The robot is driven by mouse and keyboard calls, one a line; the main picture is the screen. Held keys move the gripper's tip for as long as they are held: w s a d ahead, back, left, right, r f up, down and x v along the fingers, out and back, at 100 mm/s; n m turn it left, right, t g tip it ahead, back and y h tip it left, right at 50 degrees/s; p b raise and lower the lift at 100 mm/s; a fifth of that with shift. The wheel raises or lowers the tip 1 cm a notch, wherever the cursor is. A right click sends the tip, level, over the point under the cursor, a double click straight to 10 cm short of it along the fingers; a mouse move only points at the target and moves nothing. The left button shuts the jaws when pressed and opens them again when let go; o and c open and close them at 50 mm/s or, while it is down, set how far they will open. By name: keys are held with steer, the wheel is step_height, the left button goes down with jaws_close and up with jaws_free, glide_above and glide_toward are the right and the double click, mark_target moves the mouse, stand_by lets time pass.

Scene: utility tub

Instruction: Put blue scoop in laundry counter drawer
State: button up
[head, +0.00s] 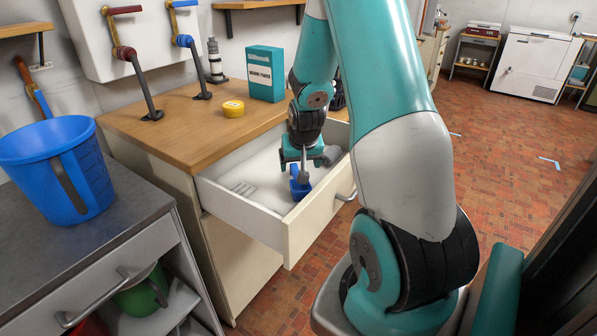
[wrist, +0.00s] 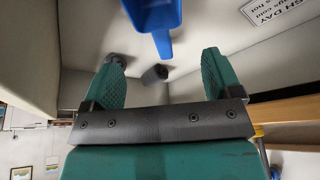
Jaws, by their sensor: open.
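The blue scoop (head: 299,188) is inside the open laundry counter drawer (head: 240,212), toward its right side. Its blue part also shows at the top of the wrist view (wrist: 156,22), beyond my fingertips. My gripper (head: 309,160) reaches down into the drawer just above the scoop. In the wrist view my gripper (wrist: 160,70) has its two green fingers wide apart, with nothing clasped between them. A small dark grey cylinder (wrist: 155,74) shows between the fingers; I cannot tell whether it belongs to the scoop. My gripper partly hides the scoop in the head view.
A blue jug (head: 60,172) stands on the grey cabinet at left. A printed label (head: 243,188) lies in the drawer. Brick floor is clear at right.

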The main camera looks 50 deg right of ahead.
steer(key=s+a+r+n+y, duration=0.15)
steer(key=a+r+n, duration=0.35)
steer(key=a, duration=0.8)
steer(key=s+a+r+n+y, duration=0.1)
steer(key=a+r+n+y, duration=0.15)
steer(key=a+r, duration=0.7)
steer(key=s+a+r+n+g+y, duration=0.3)
steer(key=s+a+n, duration=0.5)
steer(key=s+a, duration=0.7)
steer(key=shift+a, duration=0.95)
steer(key=shift+s+r, duration=0.1)
